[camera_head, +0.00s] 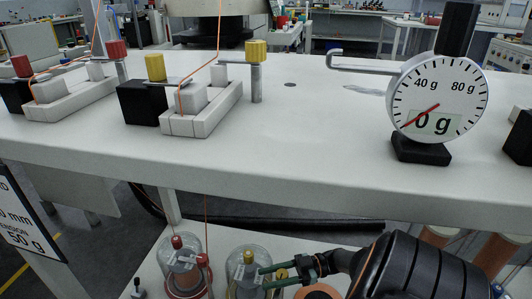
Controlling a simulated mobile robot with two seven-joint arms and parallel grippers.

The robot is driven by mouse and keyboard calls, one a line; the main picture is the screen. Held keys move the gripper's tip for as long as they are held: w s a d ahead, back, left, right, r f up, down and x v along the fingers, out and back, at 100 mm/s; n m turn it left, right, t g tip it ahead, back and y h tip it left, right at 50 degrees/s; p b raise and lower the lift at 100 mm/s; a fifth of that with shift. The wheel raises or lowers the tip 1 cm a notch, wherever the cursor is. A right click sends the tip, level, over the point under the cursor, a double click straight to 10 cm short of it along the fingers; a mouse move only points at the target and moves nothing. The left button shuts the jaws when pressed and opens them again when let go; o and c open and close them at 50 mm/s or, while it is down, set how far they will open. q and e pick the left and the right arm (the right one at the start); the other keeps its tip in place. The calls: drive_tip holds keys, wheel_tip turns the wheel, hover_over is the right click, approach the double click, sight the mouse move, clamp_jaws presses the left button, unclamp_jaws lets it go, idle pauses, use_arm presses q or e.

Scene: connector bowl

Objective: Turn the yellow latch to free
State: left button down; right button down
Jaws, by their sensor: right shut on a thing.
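The yellow latch (281,274) is a small yellow knob low in the view, beside a glass jar with a yellow knob on its top (248,257), on the lower shelf. My right gripper (280,275) reaches in from the lower right, with its green fingers on either side of the latch. It is shut on the latch, which the fingers partly hide. How far the latch is turned is too small to tell. My left gripper is not in view.
A similar glass jar (181,262) with red knobs stands to the left on the shelf (148,272). The white table (290,130) overhangs above. It bears a gauge (440,85) reading 0 g and fixtures with a yellow knob (256,50) and red knobs (116,49).

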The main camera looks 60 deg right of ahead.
idle(0.5)
drive_tip(key=shift+c, duration=2.1)
unclamp_jaws()
